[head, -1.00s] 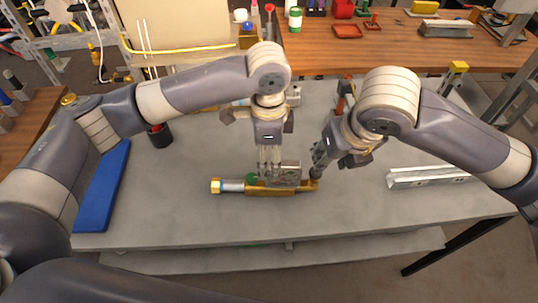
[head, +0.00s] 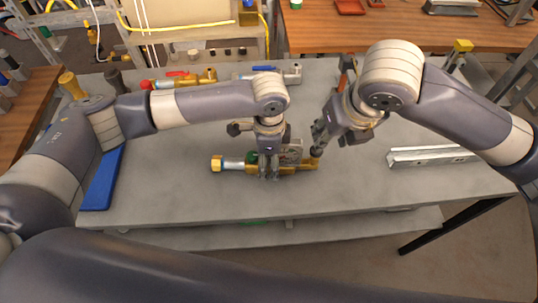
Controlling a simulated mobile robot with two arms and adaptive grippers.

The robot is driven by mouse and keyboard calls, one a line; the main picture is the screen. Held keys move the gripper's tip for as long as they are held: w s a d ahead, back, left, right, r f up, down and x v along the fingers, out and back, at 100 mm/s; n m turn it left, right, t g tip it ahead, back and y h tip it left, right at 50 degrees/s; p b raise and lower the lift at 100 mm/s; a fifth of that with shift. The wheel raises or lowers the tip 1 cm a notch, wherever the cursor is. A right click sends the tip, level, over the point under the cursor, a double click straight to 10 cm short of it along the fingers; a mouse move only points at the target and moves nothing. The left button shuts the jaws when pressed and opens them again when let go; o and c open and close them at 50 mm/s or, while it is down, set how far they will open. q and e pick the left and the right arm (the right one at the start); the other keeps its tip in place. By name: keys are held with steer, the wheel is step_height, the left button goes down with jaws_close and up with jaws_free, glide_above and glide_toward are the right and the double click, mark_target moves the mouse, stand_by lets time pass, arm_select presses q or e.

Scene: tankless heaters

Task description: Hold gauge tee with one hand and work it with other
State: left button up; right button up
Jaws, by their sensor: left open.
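The gauge tee (head: 234,164) lies across the grey table. It is a brass body with a silver section, a gold hex end at the left and a green part near the middle. My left gripper (head: 269,176) is open, pointing down over the middle of the tee, with its fingers overlapping the body and hiding part of it. I cannot tell whether they touch it. My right gripper (head: 318,146) is at the tee's right end, its fingertips close to the brass there. Whether it is shut on the tee is not clear.
A metal channel (head: 430,157) lies at the right of the table. A blue mat (head: 103,182) is at the left edge. Brass valves with a red handle (head: 182,80) and a grey fitting (head: 285,76) lie at the back. The table's front strip is clear.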

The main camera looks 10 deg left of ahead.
arm_select(q)
jaws_close()
steer(key=shift+s, duration=0.1)
stand_by(0.9)
arm_select(e)
steer(key=shift+w, duration=0.1)
steer(key=c, duration=0.7)
steer(key=shift+w+d+m, duration=0.15)
steer(key=shift+m, duration=0.45)
jaws_close()
arm_select(q)
steer(key=shift+f, duration=0.1)
arm_select(e)
steer(key=w+d+r+m+g+y, duration=0.2)
steer(key=d+m+g+y, duration=0.1)
steer(key=m, duration=0.6)
steer(key=w+d+r+m+g+y, duration=0.1)
steer(key=w+d+m+g+y, duration=0.1)
steer(key=m, duration=0.7)
steer(key=shift+w+d+r+g+y, duration=0.45)
steer(key=shift+w+y, duration=0.35)
steer(key=shift+y, duration=0.2)
